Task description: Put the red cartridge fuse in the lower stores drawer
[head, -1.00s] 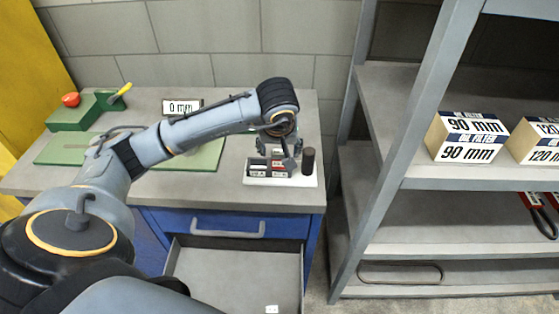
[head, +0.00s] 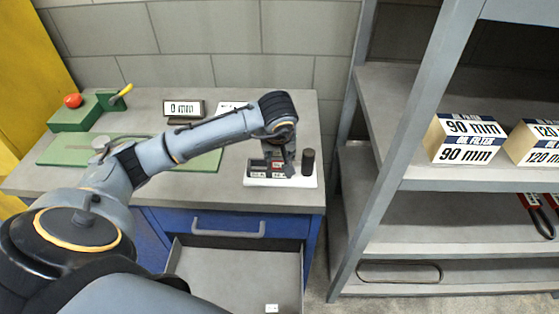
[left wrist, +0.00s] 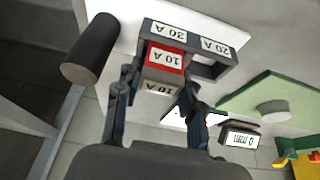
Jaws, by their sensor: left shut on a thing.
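The red cartridge fuse (left wrist: 165,60), with a white 10 A label, sits at the dark fuse rack (left wrist: 232,55) on the bench, among slots labelled 30 A and 20 A. My left gripper (head: 281,160) is shut on the fuse from above; its fingers lie on both sides of it in the left wrist view (left wrist: 158,95). In the head view the fingers mostly hide the fuse. The lower stores drawer (head: 240,270) is pulled open below the shut blue upper drawer (head: 228,226). My right gripper is not in view.
A dark cylinder (head: 308,162) stands beside the rack on a white base (head: 300,181). A small display (head: 183,108), a green mat (head: 75,150) and a green block with a red knob (head: 73,113) are on the bench. Grey shelving (head: 400,180) with oil filter boxes stands right.

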